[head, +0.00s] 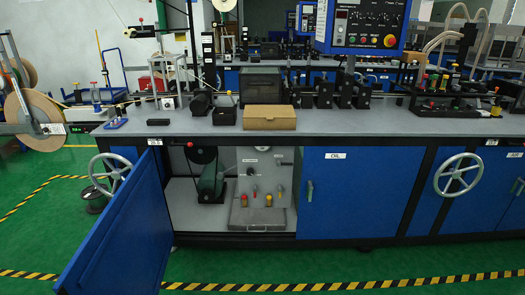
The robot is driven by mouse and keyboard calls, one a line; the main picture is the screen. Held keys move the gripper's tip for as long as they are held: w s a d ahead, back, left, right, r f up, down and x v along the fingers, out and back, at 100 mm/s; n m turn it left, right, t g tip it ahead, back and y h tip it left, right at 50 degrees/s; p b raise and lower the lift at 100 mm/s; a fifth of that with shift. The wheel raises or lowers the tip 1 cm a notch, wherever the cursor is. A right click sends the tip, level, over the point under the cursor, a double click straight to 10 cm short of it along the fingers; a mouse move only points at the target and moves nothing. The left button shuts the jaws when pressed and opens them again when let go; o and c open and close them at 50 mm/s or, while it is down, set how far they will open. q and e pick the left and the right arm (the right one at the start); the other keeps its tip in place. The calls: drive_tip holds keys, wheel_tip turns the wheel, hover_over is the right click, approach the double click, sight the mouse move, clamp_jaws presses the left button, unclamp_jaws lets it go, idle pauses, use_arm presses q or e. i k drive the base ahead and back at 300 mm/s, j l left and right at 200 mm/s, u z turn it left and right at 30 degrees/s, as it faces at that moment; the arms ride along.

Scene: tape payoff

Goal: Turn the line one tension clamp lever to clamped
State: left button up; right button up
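I cannot tell which part is the line one tension clamp lever. The open cabinet under the bench (181,220) holds a grey box (258,221) with small red, orange and yellow knobs (255,199) on and above it. Small handles with red and yellow tops also stand on the bench's right part (432,103), and a small blue stand with a red-topped post (117,116) is at its left end. Neither of my grippers is in view.
A blue cabinet door (119,232) hangs open toward me at left. Spoked handwheels stick out at left (110,172) and right (458,174). A cardboard box (269,118) sits at the bench's front edge. Green floor with a striped line (330,285) lies clear in front.

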sight(279, 163)
drive_tip(key=i+j+u, duration=0.1)
drive_tip(key=i+u, duration=0.15)
drive_tip(key=i, duration=0.7)
drive_tip(key=i+l+u, duration=0.2)
drive_tip(key=i, duration=0.8)
